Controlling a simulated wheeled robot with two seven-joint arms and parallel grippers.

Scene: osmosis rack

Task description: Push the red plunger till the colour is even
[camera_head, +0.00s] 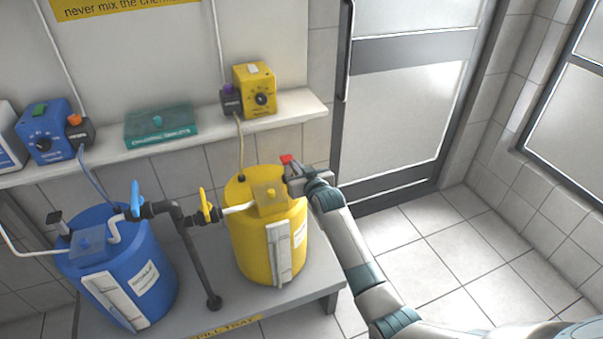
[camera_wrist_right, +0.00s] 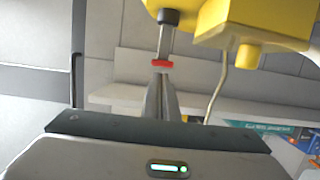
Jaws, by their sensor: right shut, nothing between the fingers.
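The red plunger (camera_head: 287,158) stands at the top right of the yellow tank (camera_head: 262,240). In the right wrist view its red cap (camera_wrist_right: 162,65) sits on a grey rod that runs to a dark collar (camera_wrist_right: 168,17) on the yellow tank. My right gripper (camera_head: 294,172) is right beside the cap in the head view and partly hides the plunger's lower part. In the wrist view its closed fingers (camera_wrist_right: 164,90) end at the cap, with nothing held between them. I cannot tell whether they touch it. The tank's contents do not show clearly. My left gripper is out of view.
A blue tank (camera_head: 120,262) stands left, with dark pipes and a blue and a yellow valve handle (camera_head: 205,207) between the tanks. A shelf (camera_head: 300,105) above carries a blue pump, a teal box (camera_head: 160,126) and a yellow pump (camera_head: 254,90). The floor to the right is clear.

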